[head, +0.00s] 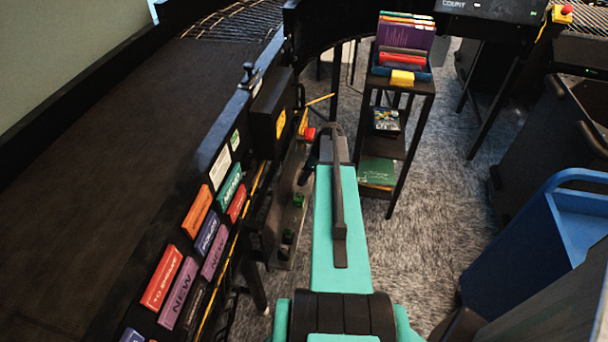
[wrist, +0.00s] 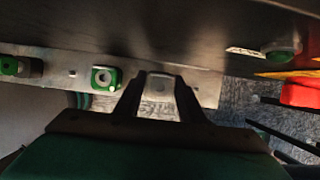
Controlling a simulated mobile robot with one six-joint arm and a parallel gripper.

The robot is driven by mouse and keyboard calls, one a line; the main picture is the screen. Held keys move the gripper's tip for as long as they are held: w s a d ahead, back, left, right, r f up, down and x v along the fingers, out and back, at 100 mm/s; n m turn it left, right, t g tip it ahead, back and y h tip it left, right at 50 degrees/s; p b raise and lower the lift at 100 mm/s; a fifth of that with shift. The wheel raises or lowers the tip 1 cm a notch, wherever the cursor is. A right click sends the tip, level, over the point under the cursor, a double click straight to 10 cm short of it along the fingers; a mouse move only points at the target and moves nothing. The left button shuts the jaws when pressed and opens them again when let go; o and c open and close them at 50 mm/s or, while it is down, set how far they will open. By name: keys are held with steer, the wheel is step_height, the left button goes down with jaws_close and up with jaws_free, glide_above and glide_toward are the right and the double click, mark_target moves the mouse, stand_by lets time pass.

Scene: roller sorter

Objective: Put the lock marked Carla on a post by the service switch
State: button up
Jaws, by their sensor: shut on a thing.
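In the wrist view my gripper (wrist: 160,97) is shut on a small grey thing (wrist: 160,84) that looks like a lock; its marking is too blurred to read. It is in front of a pale metal strip (wrist: 202,88). A green lock-like piece (wrist: 103,78) is on the strip just left of the gripper, and another green piece (wrist: 10,66) is at the far left. In the head view the strip stands along the conveyor's side with green pieces (head: 298,199) on it. My arm hides the gripper there. I cannot make out a bare post or the name Carla.
A red button (head: 309,133) is close by the strip; a red part also shows at the wrist view's right edge (wrist: 300,93). A dark box (head: 272,112) is on the conveyor side. A shelf stand (head: 402,86) and blue cart (head: 545,235) stand right. Carpet between is clear.

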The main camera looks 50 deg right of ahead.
steer(key=shift+f+b, duration=0.45)
steer(key=shift+f, duration=0.9)
stand_by(1.1)
steer(key=o, duration=1.2)
steer(key=shift+b+v, duration=1.05)
steer(key=shift+v, duration=5.85)
